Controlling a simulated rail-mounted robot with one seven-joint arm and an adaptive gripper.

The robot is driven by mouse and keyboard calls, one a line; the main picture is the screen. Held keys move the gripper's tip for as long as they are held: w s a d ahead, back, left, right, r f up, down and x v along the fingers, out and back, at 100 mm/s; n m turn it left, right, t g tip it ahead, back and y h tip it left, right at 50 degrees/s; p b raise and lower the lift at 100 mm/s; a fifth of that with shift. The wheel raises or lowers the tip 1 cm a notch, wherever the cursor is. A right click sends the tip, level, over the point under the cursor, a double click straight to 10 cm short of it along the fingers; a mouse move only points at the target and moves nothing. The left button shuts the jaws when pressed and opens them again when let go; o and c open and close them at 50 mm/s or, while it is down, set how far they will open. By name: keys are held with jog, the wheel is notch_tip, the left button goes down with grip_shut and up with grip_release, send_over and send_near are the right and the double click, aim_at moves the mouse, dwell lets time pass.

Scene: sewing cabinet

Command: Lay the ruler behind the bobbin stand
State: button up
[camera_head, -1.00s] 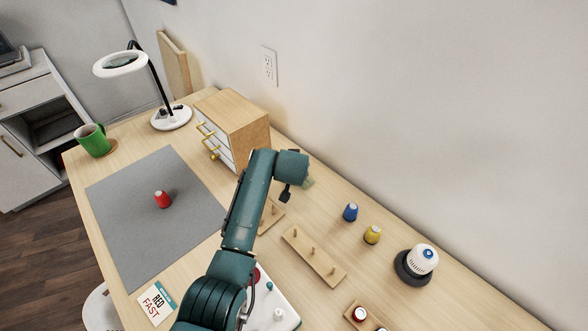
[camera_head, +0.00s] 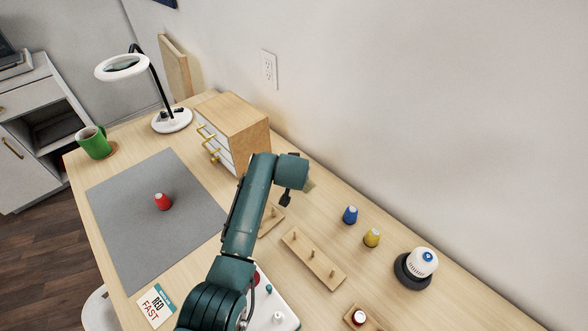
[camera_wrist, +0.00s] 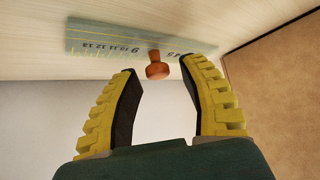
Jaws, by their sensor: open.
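The ruler (camera_wrist: 105,38) shows in the wrist view as a flat grey-blue strip with yellow lines and dark numbers. A round orange-brown knob (camera_wrist: 157,68) stands up from it. My gripper (camera_wrist: 160,64) is open, with one yellow finger on each side of the knob, apart from it. In the head view only a small bit of my gripper (camera_head: 309,185) shows past my wrist, and I cannot make out the ruler there. The bobbin stand appears to be the wooden strip with pegs (camera_head: 330,276), on the table to the right of my arm.
A drawer cabinet (camera_head: 240,115) stands behind my arm. A second pegged wooden piece (camera_head: 274,213) is partly hidden by my arm. Blue (camera_head: 350,215) and yellow (camera_head: 372,238) spools and a white-and-black device (camera_head: 415,268) stand along the wall side. The grey mat (camera_head: 135,210) holds a red spool (camera_head: 162,201).

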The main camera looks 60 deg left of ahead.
jog(key=p+v, duration=0.4)
jog(key=v, duration=0.7)
jog(key=shift+d, duration=0.2)
jog(key=w+d+r+m+t, duration=0.35)
jog(key=w+d+r, duration=0.35)
jog(key=d+r, duration=0.3)
jog(key=w+d+r+m+t, duration=0.2)
jog(key=w+d+r+t, duration=0.5)
jog(key=d, duration=0.6)
jog(key=s+d+r+m+t+h, duration=0.2)
jog(key=s+d+r, duration=0.2)
jog(key=d, duration=0.5)
jog(key=s+d+r+m+t+h, duration=0.2)
jog(key=s+d+r+t+h, duration=0.1)
jog(key=d+r, duration=0.6)
jog(key=s+d+r+m+t+h, duration=0.2)
jog(key=s+d+r, duration=0.3)
jog(key=d, duration=0.5)
jog(key=shift+s+r+m+t+h, duration=0.35)
jog(key=shift+r+m+h, duration=0.3)
jog(key=shift+r, duration=0.3)
jog(key=shift+d, duration=0.15)
